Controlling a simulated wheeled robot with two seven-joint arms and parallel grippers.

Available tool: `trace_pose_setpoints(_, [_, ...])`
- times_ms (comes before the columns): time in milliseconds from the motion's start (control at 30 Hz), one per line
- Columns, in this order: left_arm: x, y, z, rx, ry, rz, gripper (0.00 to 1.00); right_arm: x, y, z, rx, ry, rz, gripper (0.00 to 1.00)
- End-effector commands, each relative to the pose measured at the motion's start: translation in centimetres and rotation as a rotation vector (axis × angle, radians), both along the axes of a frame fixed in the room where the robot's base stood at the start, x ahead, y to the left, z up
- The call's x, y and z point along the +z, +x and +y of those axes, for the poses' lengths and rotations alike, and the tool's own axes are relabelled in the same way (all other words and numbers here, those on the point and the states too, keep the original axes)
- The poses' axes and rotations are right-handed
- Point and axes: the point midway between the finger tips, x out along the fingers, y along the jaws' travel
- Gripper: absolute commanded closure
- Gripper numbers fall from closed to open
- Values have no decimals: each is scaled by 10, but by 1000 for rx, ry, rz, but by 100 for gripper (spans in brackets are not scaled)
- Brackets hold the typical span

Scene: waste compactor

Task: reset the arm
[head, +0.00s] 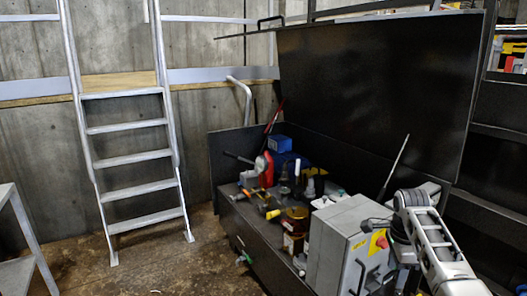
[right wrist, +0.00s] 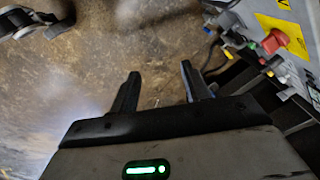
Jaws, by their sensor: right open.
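My right arm (head: 436,246) comes in at the lower right of the head view, its pale links bent beside the grey control box (head: 345,235). In the right wrist view, my right gripper (right wrist: 160,72) has its two dark fingers spread apart, with nothing between them. Below the fingers is the brown floor (right wrist: 110,45). The control box's red button (right wrist: 274,40) on a yellow plate shows at the upper right there, apart from the fingers. In the head view I cannot make out the fingertips. My left gripper is not seen.
A dark bench (head: 262,247) with a raised black lid (head: 375,90) holds many tools and bottles. A metal ladder (head: 138,190) leans at the concrete wall. A grey rail frame (head: 28,235) stands at the left edge. The floor (head: 165,262) between is clear.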

Motion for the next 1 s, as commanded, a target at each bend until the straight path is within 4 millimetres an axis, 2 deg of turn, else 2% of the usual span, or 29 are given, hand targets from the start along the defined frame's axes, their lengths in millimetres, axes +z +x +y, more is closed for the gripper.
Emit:
trace_pose_setpoints(200, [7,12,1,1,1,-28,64,-14,-21,-28,4,-79,-41,53])
trace_pose_setpoints(567, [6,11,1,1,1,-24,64,-26,-67,-56,66,-225,-112,53])
trace_pose_setpoints(767, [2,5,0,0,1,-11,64,-9,-19,-57,412,-330,-304,53])
trace_pose_setpoints(867, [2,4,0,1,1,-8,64,4,6,-57,607,-427,-403,53])
trace_pose_setpoints(1000, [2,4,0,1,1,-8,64,33,40,-53,898,-629,-538,53])
